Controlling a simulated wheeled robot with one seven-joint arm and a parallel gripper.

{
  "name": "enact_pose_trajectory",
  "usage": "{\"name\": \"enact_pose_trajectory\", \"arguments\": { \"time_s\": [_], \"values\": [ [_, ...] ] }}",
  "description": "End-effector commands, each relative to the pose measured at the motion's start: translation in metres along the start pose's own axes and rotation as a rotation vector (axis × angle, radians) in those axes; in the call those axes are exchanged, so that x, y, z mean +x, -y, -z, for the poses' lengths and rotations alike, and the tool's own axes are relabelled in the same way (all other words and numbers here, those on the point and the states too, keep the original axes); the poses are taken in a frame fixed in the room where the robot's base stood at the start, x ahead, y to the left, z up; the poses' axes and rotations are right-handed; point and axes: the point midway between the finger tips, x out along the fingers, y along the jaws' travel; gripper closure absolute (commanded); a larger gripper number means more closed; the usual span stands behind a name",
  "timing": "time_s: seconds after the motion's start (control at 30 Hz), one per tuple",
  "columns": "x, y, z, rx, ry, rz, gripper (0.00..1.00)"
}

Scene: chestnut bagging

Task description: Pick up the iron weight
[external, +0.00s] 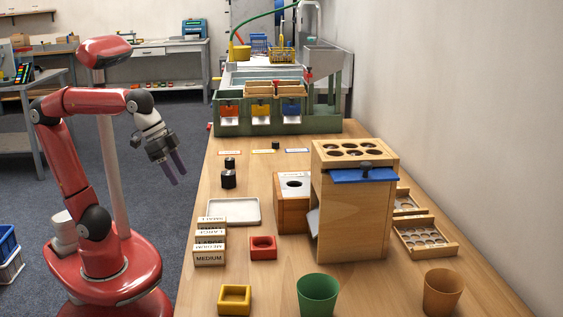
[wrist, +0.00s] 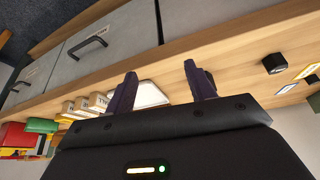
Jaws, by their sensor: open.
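Several small dark blocks stand on the left part of the wooden table. I cannot tell for certain which is the iron weight. One dark block also shows in the wrist view (wrist: 274,63), at the right. My gripper (external: 178,172) is open and empty, above and left of the table's left edge, apart from the blocks. In the wrist view its two fingers (wrist: 160,78) are spread with nothing between them.
A white tray (external: 256,211), a row of size-labelled wooden blocks (external: 209,255) and a red square holder (external: 263,254) lie nearer on the table. A tall wooden box (external: 350,220) with holes stands to the right. Green and brown cups stand at the front.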

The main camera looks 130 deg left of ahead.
Motion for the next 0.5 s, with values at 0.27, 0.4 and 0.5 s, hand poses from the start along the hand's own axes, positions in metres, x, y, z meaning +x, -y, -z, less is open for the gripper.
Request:
{"name": "enact_pose_trajectory", "arguments": {
  "time_s": [0.27,0.4,0.5],
  "values": [
    [0.002,0.151,0.070,-0.454,0.030,0.217,0.45],
    [-0.001,0.181,0.075,-0.536,0.035,0.257,0.45],
    [0.004,0.188,0.075,-0.550,0.035,0.264,0.45]
  ]
}}
